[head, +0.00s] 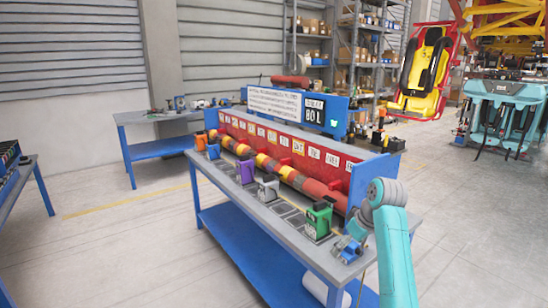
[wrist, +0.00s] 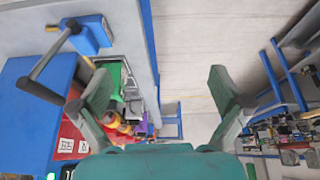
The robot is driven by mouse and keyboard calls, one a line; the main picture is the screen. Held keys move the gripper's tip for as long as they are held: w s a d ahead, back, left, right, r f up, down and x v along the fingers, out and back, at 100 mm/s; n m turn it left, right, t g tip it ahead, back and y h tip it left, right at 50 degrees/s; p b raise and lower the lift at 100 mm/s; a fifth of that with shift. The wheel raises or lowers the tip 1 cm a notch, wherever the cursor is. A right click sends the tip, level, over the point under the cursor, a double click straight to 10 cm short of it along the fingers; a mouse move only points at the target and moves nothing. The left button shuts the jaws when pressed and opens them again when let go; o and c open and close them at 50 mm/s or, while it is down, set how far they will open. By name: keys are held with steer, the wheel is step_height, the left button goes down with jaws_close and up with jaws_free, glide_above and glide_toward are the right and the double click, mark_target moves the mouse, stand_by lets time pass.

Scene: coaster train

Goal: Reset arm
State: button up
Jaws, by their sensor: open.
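My arm (head: 395,255) is teal and rises at the right front of the blue workbench (head: 262,262) in the head view. My gripper shows in the wrist view (wrist: 160,92) with its two fingers spread wide apart and nothing between them. In the head view the gripper end is small and its fingers cannot be made out clearly. A green container (head: 318,220) stands on the bench top, and it shows beyond the left finger in the wrist view (wrist: 108,72). A small blue block with a grey handle (head: 347,248) sits at the bench's near right corner; it also shows in the wrist view (wrist: 92,36).
White (head: 268,187), purple (head: 246,170), blue and orange containers line the bench front. A row of red and yellow cylinders (head: 290,175) lies behind them, before a red labelled panel. Another table (head: 165,145) stands behind. The floor at left front (head: 110,240) is clear.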

steer(key=s+a+f+m+t, duration=0.1)
steer(key=s+f, duration=0.3)
steer(key=f, duration=0.7)
steer(key=s+a+f+m+t, duration=0.1)
steer(key=s+f, duration=0.4)
steer(key=f, duration=0.6)
steer(key=s+f+m+t+h, duration=0.1)
steer(key=s+f+t, duration=0.1)
steer(key=s+f, duration=0.45)
steer(key=s+f+m+t+h, duration=0.15)
steer(key=s+f, duration=0.25)
steer(key=s, duration=0.6)
steer(key=s+r+m+t, duration=0.2)
steer(key=s+r+t, duration=0.1)
steer(key=s, duration=1.8)
steer(key=s+r+t, duration=0.2)
steer(key=s+r, duration=1.4)
steer(key=shift+s+a+r, duration=0.3)
steer(key=shift+r, duration=0.05)
steer(key=shift+m+t, duration=0.25)
